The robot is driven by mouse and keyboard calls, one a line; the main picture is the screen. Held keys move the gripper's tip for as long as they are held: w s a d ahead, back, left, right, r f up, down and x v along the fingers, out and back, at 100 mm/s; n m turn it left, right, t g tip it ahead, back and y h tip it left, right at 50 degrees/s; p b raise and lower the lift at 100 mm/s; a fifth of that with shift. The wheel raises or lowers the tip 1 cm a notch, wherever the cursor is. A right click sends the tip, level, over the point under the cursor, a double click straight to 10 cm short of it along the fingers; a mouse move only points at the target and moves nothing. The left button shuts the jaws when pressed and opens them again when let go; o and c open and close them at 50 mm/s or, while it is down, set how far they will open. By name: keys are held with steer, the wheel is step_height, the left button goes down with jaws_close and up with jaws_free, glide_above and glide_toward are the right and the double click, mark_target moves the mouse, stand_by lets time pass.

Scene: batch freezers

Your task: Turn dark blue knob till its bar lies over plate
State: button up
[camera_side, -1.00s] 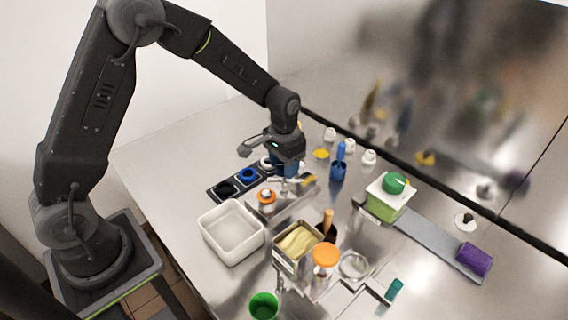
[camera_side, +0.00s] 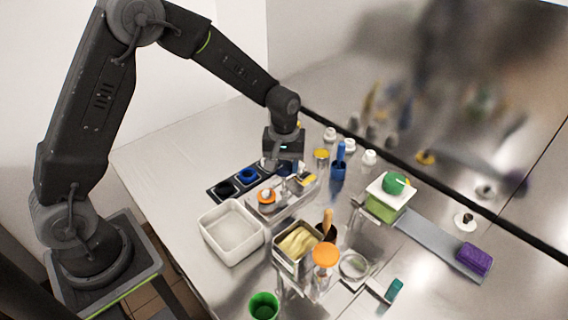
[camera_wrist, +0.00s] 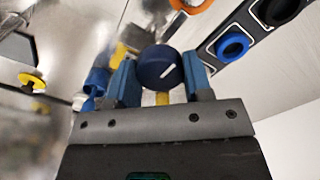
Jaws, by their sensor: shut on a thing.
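The dark blue knob (camera_wrist: 156,62) is round with a short white bar (camera_wrist: 169,71) on its face. In the wrist view it sits between the two blue fingers of my gripper (camera_wrist: 158,78), which is shut on it. The white bar slants up to the right, towards the right finger. A small yellow patch (camera_wrist: 162,98), possibly the plate, shows just below the knob, and the bar does not point at it. In the side view my gripper (camera_side: 284,166) is low over the bench, and the knob is hidden or too small to make out there.
A black strip with a black ring (camera_side: 226,188) and a blue ring (camera_side: 248,175) lies left of my gripper. An orange-ringed part (camera_side: 266,197) and a white bin (camera_side: 215,241) are near. A blue scoop holder (camera_side: 339,168) and white-capped bottles (camera_side: 369,159) stand to the right.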

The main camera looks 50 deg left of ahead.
steer(key=shift+n, duration=0.4)
steer(key=o, duration=0.9)
step_height(320, 180, up, 14)
steer(key=shift+f, duration=0.1)
stand_by(0.4)
